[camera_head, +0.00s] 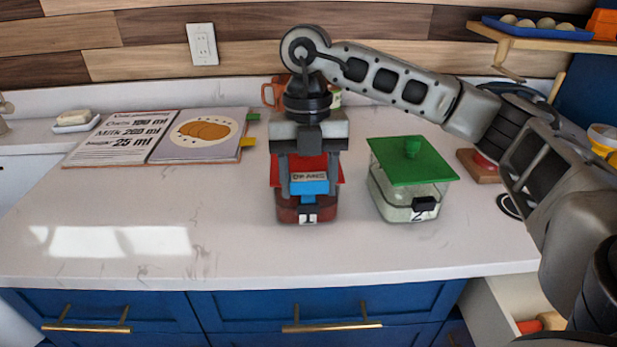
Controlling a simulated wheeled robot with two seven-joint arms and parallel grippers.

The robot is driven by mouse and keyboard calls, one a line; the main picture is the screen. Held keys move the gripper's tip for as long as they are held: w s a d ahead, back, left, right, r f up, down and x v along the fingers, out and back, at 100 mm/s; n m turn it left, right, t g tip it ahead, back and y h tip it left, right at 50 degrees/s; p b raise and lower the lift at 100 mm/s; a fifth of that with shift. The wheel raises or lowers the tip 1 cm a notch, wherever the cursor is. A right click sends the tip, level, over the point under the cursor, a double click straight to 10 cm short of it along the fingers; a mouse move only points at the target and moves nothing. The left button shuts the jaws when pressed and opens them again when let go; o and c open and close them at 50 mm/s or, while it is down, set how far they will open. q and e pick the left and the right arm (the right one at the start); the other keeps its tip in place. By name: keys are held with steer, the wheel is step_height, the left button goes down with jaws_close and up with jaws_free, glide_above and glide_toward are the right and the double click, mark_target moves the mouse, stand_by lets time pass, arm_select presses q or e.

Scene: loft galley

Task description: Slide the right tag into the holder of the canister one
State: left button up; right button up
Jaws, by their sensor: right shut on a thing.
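Canister one (290,212) is a glass jar with dark red contents, a red lid and a white label reading 1. It stands on the white counter. My right gripper (308,188) is in front of its upper part, pointing down, and is shut on a tag (309,177) with dark lettering. A blue piece (309,189) shows just below the tag, between the fingers and above the label. I cannot tell whether the tag touches the holder. Canister two (395,205), with a green lid (412,168) and a dark holder (424,204), stands to the right. My left gripper is not in view.
An open recipe book (195,133) lies at the back left, with a soap dish (75,124) beyond it. A wooden block (480,167) with a red top is right of canister two. An open drawer (500,308) is at the lower right. The counter's left front is clear.

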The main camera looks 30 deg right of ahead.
stand_by(0.3)
steer(key=o, duration=1.5)
steer(key=shift+r+p, duration=2.1)
steer(key=shift+r, duration=0.45)
steer(key=shift+r+p, duration=0.5)
steer(key=shift+r, duration=0.45)
